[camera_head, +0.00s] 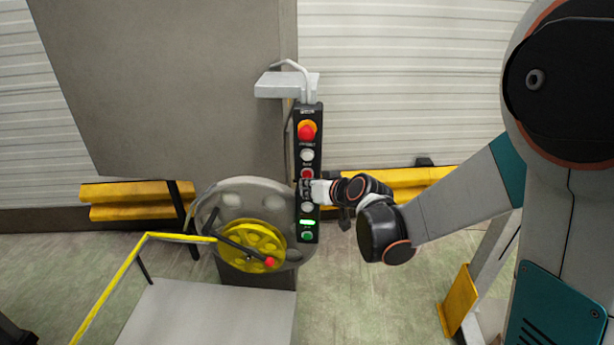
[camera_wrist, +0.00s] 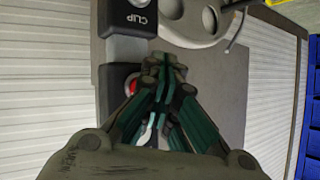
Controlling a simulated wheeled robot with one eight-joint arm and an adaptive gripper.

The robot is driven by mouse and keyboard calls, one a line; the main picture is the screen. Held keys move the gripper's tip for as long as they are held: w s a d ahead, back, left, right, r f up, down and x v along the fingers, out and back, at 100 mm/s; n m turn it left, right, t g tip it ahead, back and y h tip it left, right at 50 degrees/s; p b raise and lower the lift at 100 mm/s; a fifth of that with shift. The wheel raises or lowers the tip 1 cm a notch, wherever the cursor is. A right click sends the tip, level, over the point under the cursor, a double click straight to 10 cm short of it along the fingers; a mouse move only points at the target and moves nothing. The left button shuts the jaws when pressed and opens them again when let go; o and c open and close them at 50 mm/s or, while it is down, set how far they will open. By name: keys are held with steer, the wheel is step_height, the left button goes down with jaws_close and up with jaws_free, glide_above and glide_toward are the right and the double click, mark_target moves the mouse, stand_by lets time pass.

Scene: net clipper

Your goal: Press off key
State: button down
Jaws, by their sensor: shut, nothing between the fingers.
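A tall black control panel (camera_head: 308,228) stands upright in the middle of the head view. It has a large red mushroom knob (camera_head: 307,130) near the top, then a white button (camera_head: 307,155) and a smaller red button (camera_head: 307,174). The off key's label is not readable. My gripper (camera_head: 308,188) is shut and empty, in front of the panel just below the small red button.
Lower on the panel are a white button (camera_head: 307,208), a lit green strip (camera_head: 308,222) and a green button (camera_head: 307,236). A yellow handwheel (camera_head: 250,245) stands to the left. A yellow rail (camera_head: 150,237) borders the grey platform. Blue bins (camera_wrist: 309,105) line the wrist view's right edge.

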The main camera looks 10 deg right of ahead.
steer(key=shift+w, duration=0.1)
steer(key=shift+w, duration=0.3)
steer(key=shift+w+d, duration=0.15)
steer(key=shift+w, duration=0.25)
stand_by(0.9)
steer(key=shift+b, duration=0.3)
steer(key=shift+s, duration=0.8)
steer(key=shift+s, duration=0.1)
steer(key=s, duration=0.2)
steer(key=s+a, duration=0.1)
steer(key=s, duration=0.1)
steer(key=shift+s+a, duration=0.15)
steer(key=shift+s, duration=0.25)
